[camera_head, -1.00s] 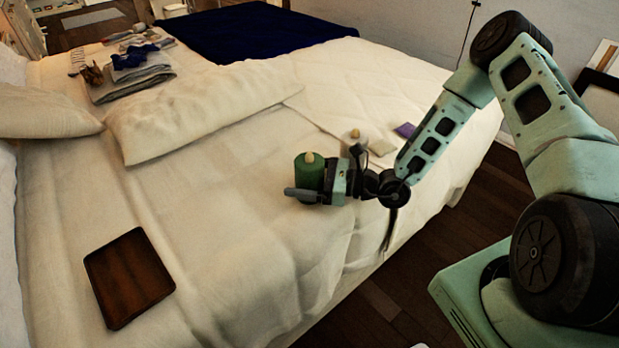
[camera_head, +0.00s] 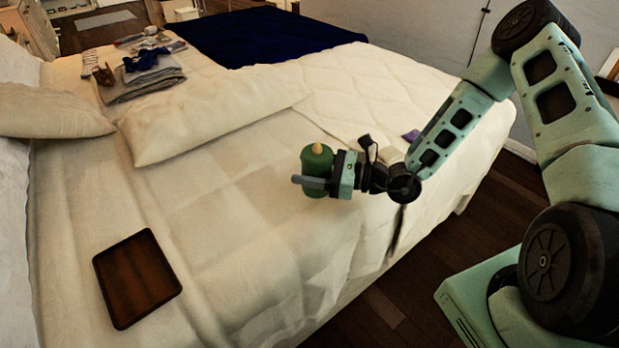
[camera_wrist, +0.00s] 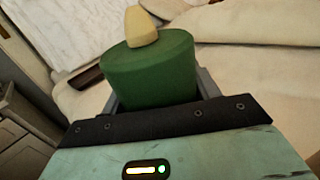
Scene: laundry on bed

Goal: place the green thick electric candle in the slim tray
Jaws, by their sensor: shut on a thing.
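The green thick candle (camera_head: 317,165) has a pale flame-shaped tip and is upright in my gripper (camera_head: 318,184), which is shut on it over the bed. In the wrist view the candle (camera_wrist: 152,72) fills the space between the fingers of my gripper (camera_wrist: 155,95). The candle's lower part is partly hidden by a finger.
A long pillow (camera_head: 215,115) lies behind, between the tray and folded clothes (camera_head: 145,80). A dark blue blanket (camera_head: 260,35) covers the far end. A small purple item (camera_head: 411,136) and a pale item (camera_head: 390,154) lie near my wrist. The sheet between candle and tray is clear.

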